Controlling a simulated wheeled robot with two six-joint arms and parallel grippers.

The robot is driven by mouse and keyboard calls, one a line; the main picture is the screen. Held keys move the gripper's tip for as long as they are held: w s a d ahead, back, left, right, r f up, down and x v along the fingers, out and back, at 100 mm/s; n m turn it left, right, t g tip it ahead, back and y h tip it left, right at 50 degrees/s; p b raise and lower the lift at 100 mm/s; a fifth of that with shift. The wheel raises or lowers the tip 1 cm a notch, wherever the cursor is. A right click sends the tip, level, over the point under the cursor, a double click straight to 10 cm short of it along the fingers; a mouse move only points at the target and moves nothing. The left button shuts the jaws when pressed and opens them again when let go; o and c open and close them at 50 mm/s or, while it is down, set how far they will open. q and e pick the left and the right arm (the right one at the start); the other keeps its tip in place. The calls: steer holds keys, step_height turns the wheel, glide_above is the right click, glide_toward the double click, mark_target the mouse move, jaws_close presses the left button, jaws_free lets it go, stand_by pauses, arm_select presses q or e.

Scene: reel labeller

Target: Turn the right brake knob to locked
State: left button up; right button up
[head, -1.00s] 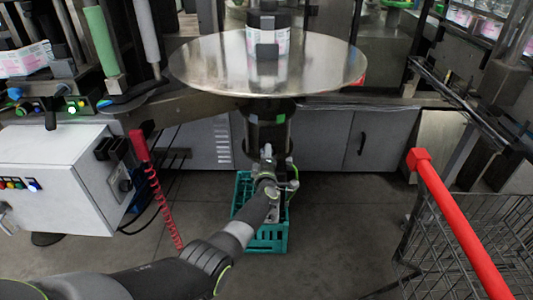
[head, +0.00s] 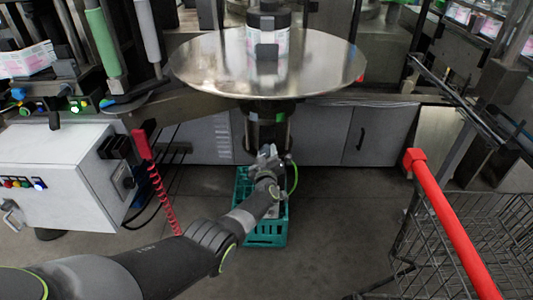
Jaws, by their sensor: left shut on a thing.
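My left gripper (head: 267,156) is below the round metal reel disc (head: 205,65), at the front of the dark hub (head: 268,128) under it. It is shut on a small part there, which I take to be the brake knob; the jaws hide it, so its setting cannot be read. A green patch shows on the hub just above the gripper. My right gripper is not in view.
A teal crate (head: 265,238) stands on the floor beneath my left gripper. A white control box (head: 70,180) with a coiled red cable (head: 160,190) is at left. A wire cart with a red handle (head: 445,220) is at right. The floor between is partly clear.

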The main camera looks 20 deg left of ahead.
arm_select(q)
steer(key=shift+f+m, duration=0.1)
steer(key=shift+m, duration=0.4)
steer(key=o, duration=1)
steer(key=shift+s+d+p, duration=0.2)
steer(key=shift+s+p, duration=0.25)
steer(key=shift+p, duration=0.15)
steer(key=p+v, duration=0.6)
steer(key=v, duration=1)
steer(key=shift+s, duration=0.25)
